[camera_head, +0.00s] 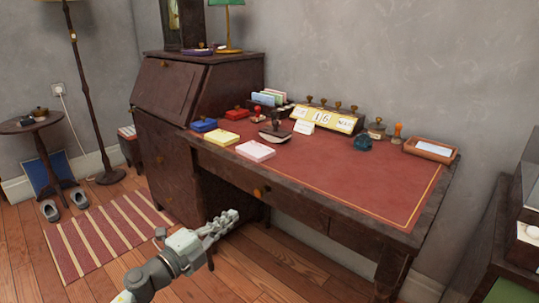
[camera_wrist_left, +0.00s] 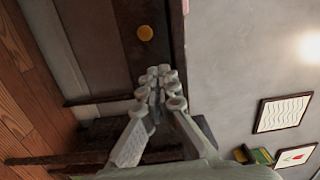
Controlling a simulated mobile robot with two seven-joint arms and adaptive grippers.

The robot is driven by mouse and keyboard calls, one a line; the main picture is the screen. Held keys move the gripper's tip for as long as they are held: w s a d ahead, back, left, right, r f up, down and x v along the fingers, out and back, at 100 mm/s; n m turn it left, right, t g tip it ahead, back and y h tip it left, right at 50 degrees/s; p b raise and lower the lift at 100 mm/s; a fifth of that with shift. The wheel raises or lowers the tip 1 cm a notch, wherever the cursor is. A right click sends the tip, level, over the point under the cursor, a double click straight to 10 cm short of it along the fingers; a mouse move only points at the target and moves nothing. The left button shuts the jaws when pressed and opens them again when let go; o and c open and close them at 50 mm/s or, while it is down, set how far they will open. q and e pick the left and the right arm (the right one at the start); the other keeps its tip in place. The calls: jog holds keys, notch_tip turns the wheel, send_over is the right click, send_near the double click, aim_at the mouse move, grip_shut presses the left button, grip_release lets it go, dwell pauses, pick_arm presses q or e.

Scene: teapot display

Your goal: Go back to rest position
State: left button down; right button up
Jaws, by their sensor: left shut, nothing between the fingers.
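My left gripper (camera_head: 232,215) is low in front of the desk (camera_head: 330,172), below the level of its red top. In the left wrist view my left gripper (camera_wrist_left: 160,75) shows with its fingers together and nothing between them. The dark wooden front of the desk and a round yellowish knob (camera_wrist_left: 145,32) lie beyond the fingertips. The gripper appears apart from the desk. My right gripper is not in either view.
Stamps, a yellow calendar block (camera_head: 322,118), a yellow note pad (camera_head: 222,137) and a pink note pad (camera_head: 255,151) are on the desk. A small round table (camera_head: 30,122), a striped rug (camera_head: 108,232) and slippers are at left. Wooden floor lies open in front.

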pick_arm(q)
jog(key=s+a+f+n+g+y, duration=0.1)
jog(key=s+a+f+n+y, duration=0.3)
jog(key=a+f+n+y, duration=0.3)
jog(key=s+a+f+n+y, duration=0.45)
jog(key=a+n+y, duration=0.2)
jog(key=n, duration=0.35)
jog(key=s+f+n+g+h, duration=0.1)
jog(key=s+f+g, duration=0.4)
jog(key=s, duration=0.6)
jog(key=s+f+n+g+p, duration=0.1)
jog(key=s+f+n+g, duration=0.3)
jog(key=s+f, duration=0.6)
jog(key=shift+s+d+g+h, duration=0.15)
jog(key=shift+s+g+h, duration=0.2)
jog(key=shift+s+g, duration=0.65)
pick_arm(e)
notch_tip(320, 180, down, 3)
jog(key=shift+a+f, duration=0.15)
pick_arm(q)
jog(key=shift+f, duration=0.1)
